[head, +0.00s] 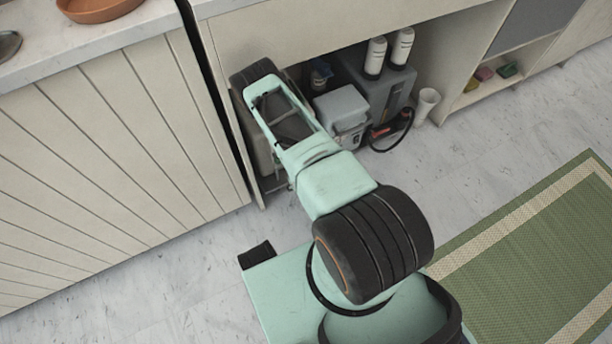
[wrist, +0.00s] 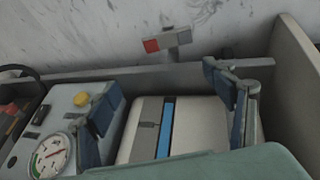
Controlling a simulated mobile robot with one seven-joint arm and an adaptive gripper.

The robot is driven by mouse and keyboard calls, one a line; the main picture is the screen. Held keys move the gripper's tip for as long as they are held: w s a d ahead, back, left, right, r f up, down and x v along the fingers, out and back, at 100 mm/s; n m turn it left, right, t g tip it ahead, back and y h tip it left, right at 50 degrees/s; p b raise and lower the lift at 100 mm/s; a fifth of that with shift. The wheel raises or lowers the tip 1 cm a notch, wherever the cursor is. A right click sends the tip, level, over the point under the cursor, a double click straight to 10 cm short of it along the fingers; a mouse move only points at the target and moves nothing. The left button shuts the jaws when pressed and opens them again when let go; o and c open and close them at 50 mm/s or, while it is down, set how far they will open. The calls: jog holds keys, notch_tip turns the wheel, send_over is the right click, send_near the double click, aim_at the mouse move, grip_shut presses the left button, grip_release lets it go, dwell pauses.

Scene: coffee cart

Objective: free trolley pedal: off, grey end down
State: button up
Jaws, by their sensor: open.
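The trolley pedal (wrist: 167,41) is a small bar with a red end on the left and a grey end on the right. It shows at the top of the wrist view, beyond the trolley's rim (wrist: 185,73), against the marble floor. The red end sits lower in the picture than the grey one; I cannot tell for sure which end is pressed down. My gripper (wrist: 163,88) is open and empty, its two fingers wide apart above the trolley's load, apart from the pedal. In the head view my arm hides the gripper and the pedal.
A white box with a blue stripe (wrist: 142,138) lies below the fingers. A grey unit with a gauge (wrist: 50,155) and yellow knob is at left, a panel (wrist: 291,75) at right. The cabinet also holds two white bottles (head: 375,58); a white cup (head: 426,104) stands beside.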

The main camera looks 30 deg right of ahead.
jog(key=shift+r, duration=1.15)
jog(key=shift+d, duration=0.1)
